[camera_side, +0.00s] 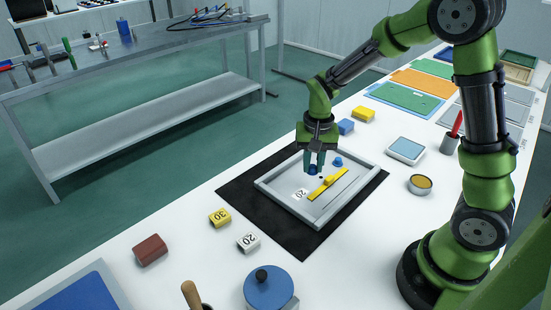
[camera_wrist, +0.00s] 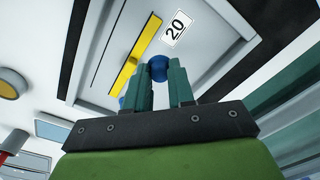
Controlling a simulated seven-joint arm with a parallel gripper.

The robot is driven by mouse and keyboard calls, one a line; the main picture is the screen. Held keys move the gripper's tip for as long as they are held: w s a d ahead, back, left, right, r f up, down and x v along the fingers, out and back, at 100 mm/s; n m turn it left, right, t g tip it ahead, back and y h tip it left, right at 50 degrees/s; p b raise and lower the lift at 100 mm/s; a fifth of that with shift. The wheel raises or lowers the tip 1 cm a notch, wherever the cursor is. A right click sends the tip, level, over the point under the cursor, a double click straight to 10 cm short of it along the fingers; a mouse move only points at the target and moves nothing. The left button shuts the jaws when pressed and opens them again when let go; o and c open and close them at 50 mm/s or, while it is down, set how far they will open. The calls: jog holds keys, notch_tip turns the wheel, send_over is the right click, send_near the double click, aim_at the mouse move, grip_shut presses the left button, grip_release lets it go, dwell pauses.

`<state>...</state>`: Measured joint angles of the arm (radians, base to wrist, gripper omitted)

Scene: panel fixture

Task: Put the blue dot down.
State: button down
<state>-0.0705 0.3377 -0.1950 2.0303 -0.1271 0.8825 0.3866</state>
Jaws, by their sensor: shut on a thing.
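My gripper (camera_side: 313,172) is over the grey-framed panel (camera_side: 262,184) and points down. Its fingers, in the wrist view (camera_wrist: 160,78), are shut on a blue dot (camera_wrist: 158,68), a round blue piece. The blue dot also shows low between the fingertips in the side view (camera_side: 312,170). I cannot tell whether it touches the panel. A second blue piece (camera_side: 338,162) sits on the panel to the right of my gripper. It is partly hidden behind a finger in the wrist view (camera_wrist: 122,102).
On the panel are a yellow bar (camera_side: 340,178) with a raised yellow piece and a white "20" label (camera_side: 302,194). The panel lies on a black mat (camera_side: 240,195). Yellow "30" (camera_side: 220,218) and white "20" blocks (camera_side: 248,242) stand off the mat. A blue block (camera_side: 346,127) is behind.

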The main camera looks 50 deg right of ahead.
jog(key=s+n, duration=0.1)
jog(key=s, duration=0.4)
jog(key=s+d+n, duration=0.1)
jog(key=s, duration=0.3)
jog(key=s+n, duration=0.2)
jog(key=s, duration=0.3)
jog(key=shift+s+d+f, duration=0.15)
jog(key=shift+s+d, duration=0.2)
jog(key=shift+f+n, duration=0.2)
jog(key=shift+n, duration=0.1)
send_over(321, 177)
jog(key=shift+s+a+f, duration=0.15)
jog(key=shift+s+f, duration=0.3)
jog(key=shift+f, duration=0.2)
jog(key=shift+w+f, duration=0.2)
jog(key=shift+f, duration=0.7)
jog(key=shift+w+f, duration=0.2)
jog(key=shift+f, duration=0.7)
jog(key=c, duration=1)
grip_release()
jog(key=shift+f, duration=0.1)
jog(key=shift+o, duration=0.2)
